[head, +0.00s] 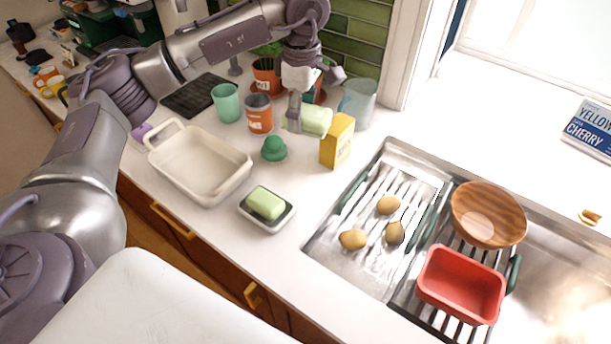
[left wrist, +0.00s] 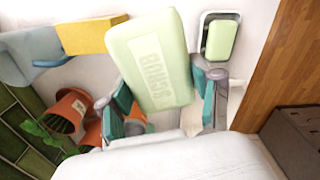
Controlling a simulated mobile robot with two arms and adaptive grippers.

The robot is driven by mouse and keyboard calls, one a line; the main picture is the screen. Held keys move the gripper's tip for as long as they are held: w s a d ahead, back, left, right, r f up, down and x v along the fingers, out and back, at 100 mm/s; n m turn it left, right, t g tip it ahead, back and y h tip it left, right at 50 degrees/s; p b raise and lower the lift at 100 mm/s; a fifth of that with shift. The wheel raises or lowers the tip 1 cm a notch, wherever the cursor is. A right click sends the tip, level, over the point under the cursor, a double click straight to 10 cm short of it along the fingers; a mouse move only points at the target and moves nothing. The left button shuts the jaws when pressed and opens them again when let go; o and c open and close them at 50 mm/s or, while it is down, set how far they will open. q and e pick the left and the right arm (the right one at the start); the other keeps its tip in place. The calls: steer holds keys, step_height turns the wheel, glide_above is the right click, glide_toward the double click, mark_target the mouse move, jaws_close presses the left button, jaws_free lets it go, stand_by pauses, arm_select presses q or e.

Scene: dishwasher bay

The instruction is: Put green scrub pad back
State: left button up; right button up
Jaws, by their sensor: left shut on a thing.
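My left gripper (head: 294,112) is shut on a pale green pad (head: 316,121) above the back of the counter. In the left wrist view the pad (left wrist: 150,60) sits tilted between the two teal fingers, with blurred lettering on its face. I cannot tell which of the two green pieces is the scrub pad. My right gripper is not in view.
Near the held pad stand a yellow box (head: 337,141), a clear pitcher (head: 358,103), an orange can (head: 259,114) and a green knobbed thing (head: 274,149). A cream baking dish (head: 200,165) is at left. The sink at right holds potatoes, a wooden bowl (head: 488,214) and a red tub (head: 460,284).

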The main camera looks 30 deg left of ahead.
arm_select(q)
steer(key=shift+w+a+r+n, duration=0.2)
steer(key=shift+w+r+n, duration=0.2)
steer(key=shift+n, duration=0.2)
steer(key=shift+f, duration=0.15)
steer(key=p, duration=0.4)
glide_above(302, 175)
steer(key=shift+n, duration=0.3)
step_height(302, 175, down, 13)
steer(key=shift+r, duration=0.1)
step_height(302, 175, down, 4)
steer(key=shift+r+p, duration=0.1)
steer(key=shift+p, duration=0.65)
steer(key=shift+f, duration=0.5)
